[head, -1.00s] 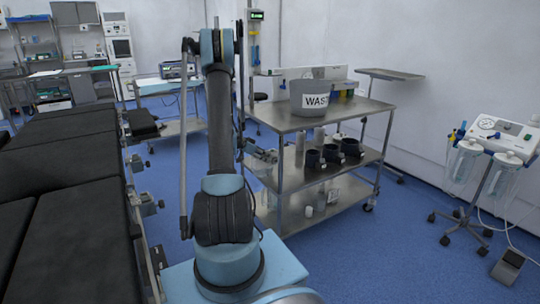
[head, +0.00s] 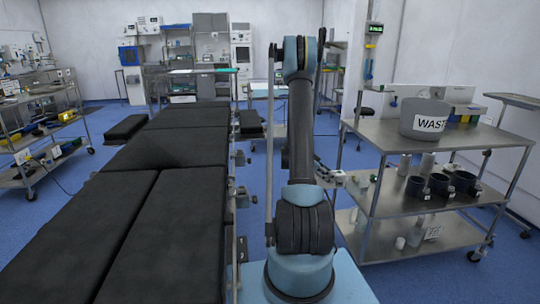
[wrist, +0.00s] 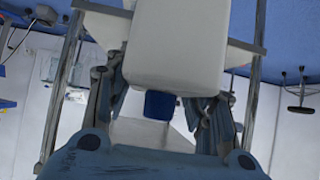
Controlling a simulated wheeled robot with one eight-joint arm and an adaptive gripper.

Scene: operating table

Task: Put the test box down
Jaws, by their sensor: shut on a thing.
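In the wrist view, a white, round-cornered thing (wrist: 178,45) with a short blue part (wrist: 160,104) at its lower end fills the top middle. It fits the test box, but I see no readable label on it. My gripper (wrist: 165,100) has a finger on each side of it and is shut on it. In the head view, my gripper (head: 330,176) is small, partly hidden by my arm, beside the left end of the steel cart (head: 375,132), below its top. The held thing is not clear there.
The cart's top bears a grey WASTE bin (head: 424,118); dark cups (head: 440,184) and white bottles stand on its middle shelf. The front left of its top looks bare. The black operating table (head: 120,205) lies left of my arm. Another loaded cart (head: 45,125) stands far left.

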